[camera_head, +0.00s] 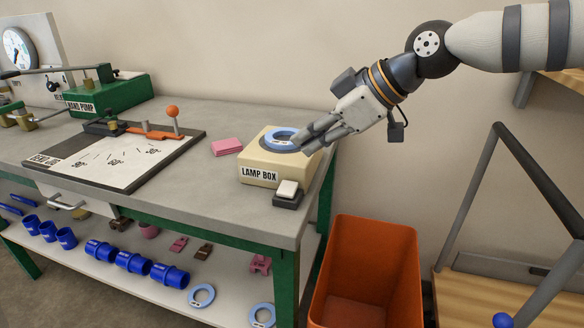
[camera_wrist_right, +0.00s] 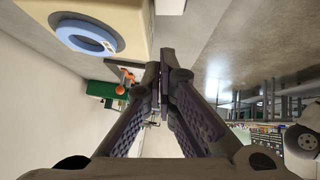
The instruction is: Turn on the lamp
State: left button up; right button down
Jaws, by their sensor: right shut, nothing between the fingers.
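The cream lamp box (camera_head: 259,172) stands near the right end of the workbench, with its label facing front. A light blue ring (camera_head: 272,135) lies on a dark round patch on its top. A white switch (camera_head: 288,188) in a dark housing sits at the box's front right corner. My right gripper (camera_head: 298,142) is shut and empty, with its fingertips at the right side of the ring; I cannot tell whether they touch. In the right wrist view my shut fingers (camera_wrist_right: 163,82) are beside the box (camera_wrist_right: 128,18) and ring (camera_wrist_right: 85,38). My left gripper is not in view.
Pink pads (camera_head: 227,146) lie left of the box. A bend jig board (camera_head: 115,165) and green hand pump (camera_head: 112,93) are further left. An orange bin (camera_head: 368,265) stands right of the workbench (camera_head: 215,205). Blue fittings (camera_head: 133,262) lie on the lower shelf.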

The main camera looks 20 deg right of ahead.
send_over(292, 185)
jog(key=f, duration=0.4)
jog(key=shift+s+a+f, duration=0.2)
jog(key=shift+s+f, duration=0.1)
jog(key=shift+f, duration=0.05)
notch_tip(292, 185, down, 2)
jog(key=shift+w+d, duration=0.1)
jog(key=shift+w, duration=0.05)
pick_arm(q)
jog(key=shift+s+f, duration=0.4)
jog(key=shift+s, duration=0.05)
pick_arm(e)
jog(key=shift+f, duration=0.35)
pick_arm(q)
jog(key=shift+b, duration=0.3)
pick_arm(e)
jog(key=shift+w+d+f, duration=0.1)
